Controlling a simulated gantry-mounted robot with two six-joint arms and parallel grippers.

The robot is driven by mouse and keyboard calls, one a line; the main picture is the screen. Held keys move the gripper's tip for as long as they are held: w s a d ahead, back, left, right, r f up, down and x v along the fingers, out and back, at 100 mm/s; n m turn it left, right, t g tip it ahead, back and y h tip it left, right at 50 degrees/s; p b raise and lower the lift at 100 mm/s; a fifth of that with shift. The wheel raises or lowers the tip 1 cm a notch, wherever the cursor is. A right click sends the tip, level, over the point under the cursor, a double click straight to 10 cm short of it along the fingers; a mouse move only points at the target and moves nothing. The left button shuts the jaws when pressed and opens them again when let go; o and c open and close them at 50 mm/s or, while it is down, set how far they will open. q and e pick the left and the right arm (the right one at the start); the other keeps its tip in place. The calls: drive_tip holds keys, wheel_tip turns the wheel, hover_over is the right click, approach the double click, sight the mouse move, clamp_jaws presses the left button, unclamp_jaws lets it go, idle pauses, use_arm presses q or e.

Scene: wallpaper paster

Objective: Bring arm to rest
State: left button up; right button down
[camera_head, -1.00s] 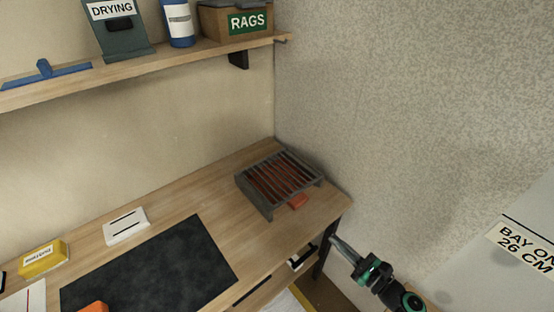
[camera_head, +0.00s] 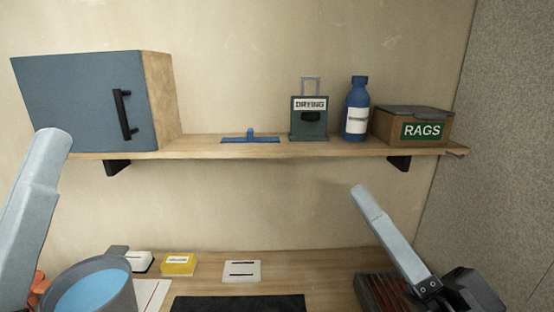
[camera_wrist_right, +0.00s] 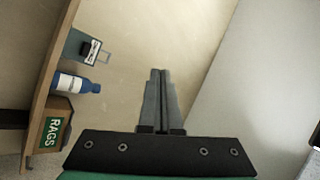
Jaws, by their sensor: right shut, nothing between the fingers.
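My right gripper (camera_head: 359,192) reaches up and left from the lower right in the head view, in front of the bare wall below the shelf. In the right wrist view its two grey fingers (camera_wrist_right: 158,75) lie together, shut with nothing between them. At the left edge of the head view a pale grey bar, seemingly a finger of my left gripper (camera_head: 50,140), points up in front of the blue-grey cabinet. Whether its jaws are open does not show.
The shelf (camera_head: 220,149) holds a cabinet (camera_head: 70,100), blue squeegee-like tool (camera_head: 250,138), DRYING box (camera_head: 309,128), blue bottle (camera_head: 357,115) and RAGS box (camera_head: 400,137). Below are a bucket (camera_head: 65,272), yellow block (camera_head: 179,263), white block (camera_head: 242,271), dark mat (camera_head: 238,304) and slatted rack (camera_head: 372,288).

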drive_tip(key=s+d+r+n+t+h, duration=0.4)
drive_tip(key=s+d+r+t+h, duration=0.2)
drive_tip(key=s+d+r+h, duration=0.3)
wheel_tip(320, 180, up, 37)
drive_tip(key=w+a+n+h+p, duration=0.1)
drive_tip(key=p, duration=3.7)
drive_tip(key=shift+w, duration=0.35)
wheel_tip(320, 180, down, 39)
drive_tip(key=b, duration=3.9)
drive_tip(key=shift+f, duration=0.15)
